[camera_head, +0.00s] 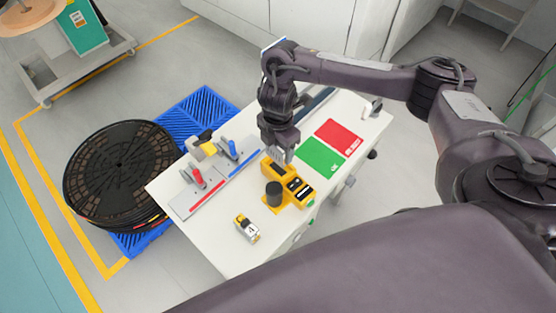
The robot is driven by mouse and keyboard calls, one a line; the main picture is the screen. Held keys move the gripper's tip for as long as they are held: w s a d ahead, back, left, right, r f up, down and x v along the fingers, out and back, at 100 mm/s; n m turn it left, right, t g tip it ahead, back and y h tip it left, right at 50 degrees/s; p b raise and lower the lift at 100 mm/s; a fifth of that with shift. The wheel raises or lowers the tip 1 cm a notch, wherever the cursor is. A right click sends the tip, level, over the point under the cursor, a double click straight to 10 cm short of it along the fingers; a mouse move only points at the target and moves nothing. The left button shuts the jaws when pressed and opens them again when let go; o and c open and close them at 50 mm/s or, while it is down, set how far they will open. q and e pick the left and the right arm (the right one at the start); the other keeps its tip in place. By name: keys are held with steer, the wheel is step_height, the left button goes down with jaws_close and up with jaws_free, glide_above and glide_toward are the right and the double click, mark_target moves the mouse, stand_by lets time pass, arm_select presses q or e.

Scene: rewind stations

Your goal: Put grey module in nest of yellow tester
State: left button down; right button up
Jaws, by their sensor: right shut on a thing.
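The yellow tester (296,202) sits on the white table, with a dark cylinder and dark slots on its top. My right gripper (287,157) points down just behind the tester, close to its back end. It is shut on a small light-grey thing, which I take to be the grey module; it is mostly hidden by the fingers and is small in view. I cannot tell whether it touches the tester. My left gripper is not in view.
The white table (215,235) also bears a green mat (319,158), a red mat (338,138), fixtures with a red handle (198,177) and a blue handle (232,149), and a small yellow-and-white part (246,228). Black reels (118,175) lie on a blue pallet (205,112) to the left.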

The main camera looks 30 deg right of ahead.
mark_target(278, 158)
steer(key=shift+f+b, duration=0.95)
steer(key=shift+f, duration=1.7)
steer(key=shift+f, duration=0.15)
steer(key=o, duration=1.1)
steer(key=shift+c, duration=0.2)
step_height(278, 158, up, 12)
steer(key=p, duration=0.4)
